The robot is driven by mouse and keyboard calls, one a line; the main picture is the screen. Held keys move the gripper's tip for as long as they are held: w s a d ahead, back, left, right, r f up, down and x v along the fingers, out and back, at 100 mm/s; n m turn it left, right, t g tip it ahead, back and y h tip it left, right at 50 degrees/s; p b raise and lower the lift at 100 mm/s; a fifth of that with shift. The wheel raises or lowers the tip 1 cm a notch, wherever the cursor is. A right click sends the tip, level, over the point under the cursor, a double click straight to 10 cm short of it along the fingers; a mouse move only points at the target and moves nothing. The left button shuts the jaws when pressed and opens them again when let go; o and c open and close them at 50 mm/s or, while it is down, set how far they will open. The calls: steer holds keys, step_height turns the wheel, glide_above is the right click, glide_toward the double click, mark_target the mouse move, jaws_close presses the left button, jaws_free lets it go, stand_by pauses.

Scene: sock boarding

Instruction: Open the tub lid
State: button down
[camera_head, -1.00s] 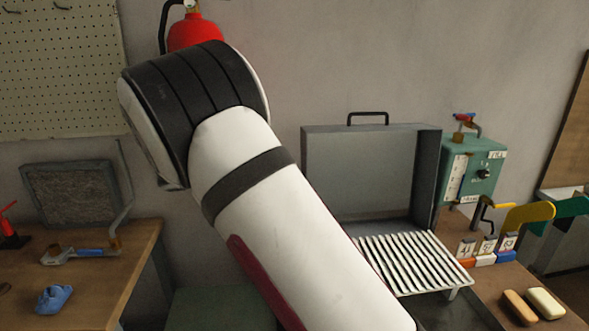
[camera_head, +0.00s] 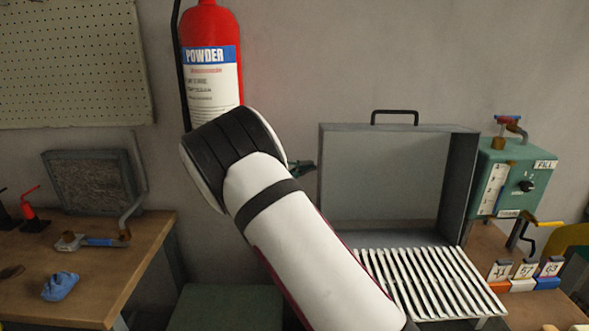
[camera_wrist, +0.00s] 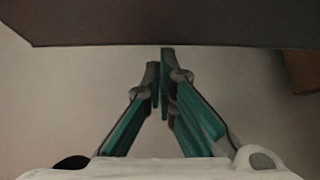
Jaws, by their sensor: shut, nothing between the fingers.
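A grey, box-shaped hood with a black handle on top (camera_head: 398,170) stands upright at the right, its hollow side facing me. A flat green-grey surface (camera_head: 228,308) lies low between the two tables, partly hidden by my arm. I cannot tell for sure which of these is the tub lid. My gripper (camera_wrist: 159,62) is shut and empty, its green fingers together. Its tip (camera_head: 302,167) shows just left of the hood, apart from the handle. In the wrist view the fingertips reach toward the edge of a dark panel (camera_wrist: 170,22); contact is unclear.
A white slatted rack (camera_head: 430,282) lies before the hood. A teal control box (camera_head: 515,180) and numbered blocks (camera_head: 525,272) stand to its right. A red extinguisher (camera_head: 212,60) hangs behind my arm. The left table (camera_head: 105,265) holds a blue lump and tools.

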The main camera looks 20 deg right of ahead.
steer(key=shift+w+d, duration=0.25)
steer(key=shift+d, duration=0.35)
steer(key=shift+s+a+r+p, duration=0.2)
steer(key=shift+s+r+p, duration=0.35)
steer(key=shift+s, duration=0.25)
steer(key=shift+s+a+r+p, duration=0.25)
steer(key=shift+s+r+p, duration=0.1)
steer(key=shift+s+p, duration=0.4)
steer(key=shift+s+a+r+p, duration=0.2)
steer(key=shift+s+r+p, duration=0.3)
steer(key=shift+s, duration=0.4)
